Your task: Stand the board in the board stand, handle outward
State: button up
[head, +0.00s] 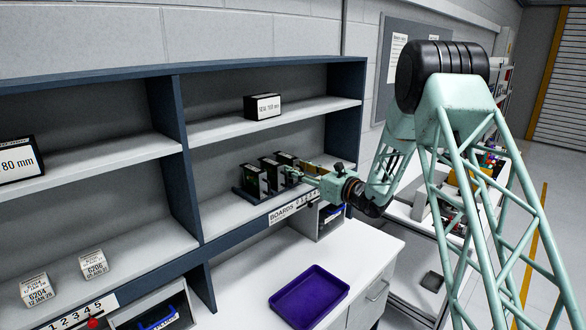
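The board stand (249,196) is a dark rack on the lower right shelf, above a label that reads BOARDS and some numerals. Several dark upright boards with light parts (252,181) stand in it in a row. My gripper (296,174) is pale green and reaches in from the right, level with the boards at the right part of the stand. Its fingertips are at or very near a board there. They are too small and overlapped to tell whether they are closed on it. The handle and slot there cannot be made out.
The shelf unit has a dark divider (176,150) left of the stand and an upper shelf (220,126) with a labelled black box (262,107) above it. A purple tray (309,298) lies on the white bench below. Small white boxes (93,264) stand at left.

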jog(key=v, duration=0.9)
jog(key=shift+a, duration=0.1)
dwell(0.7)
jog(key=s+a+r+n+g+b, duration=0.1)
jog(key=s+a+r+n+g, duration=0.2)
jog(key=s, duration=0.7)
jog(key=s+a+r+n+g+b, duration=0.25)
jog(key=s+r+n, duration=0.2)
jog(key=s, duration=0.45)
jog(key=s+a+r+n+g+b, duration=0.1)
jog(key=s+r+n+g, duration=0.25)
jog(key=s, duration=0.65)
jog(key=s+d+f+n+g+h+b, duration=0.1)
jog(key=s+d+n+h, duration=0.15)
jog(key=s, duration=0.65)
jog(key=s+d+f+n+g+h+b, duration=0.15)
jog(key=s+n, duration=0.25)
jog(key=s, duration=0.5)
jog(key=s+d+f+n+t+h+b, duration=0.1)
jog(key=s+d+f+n+h, duration=0.1)
jog(key=s+d, duration=0.5)
jog(key=s+d+f+n+t+h+b, duration=0.1)
jog(key=s+d+f+n+h+b, duration=0.1)
jog(key=s+d, duration=0.6)
jog(key=s+d+f+n+t+h+b, duration=0.2)
jog(key=s+d+n+h, duration=0.2)
jog(key=s+d, duration=0.4)
jog(key=shift+s+d+f+h, duration=0.2)
jog(key=shift+d+f+h, duration=0.2)
jog(key=shift+h, duration=0.5)
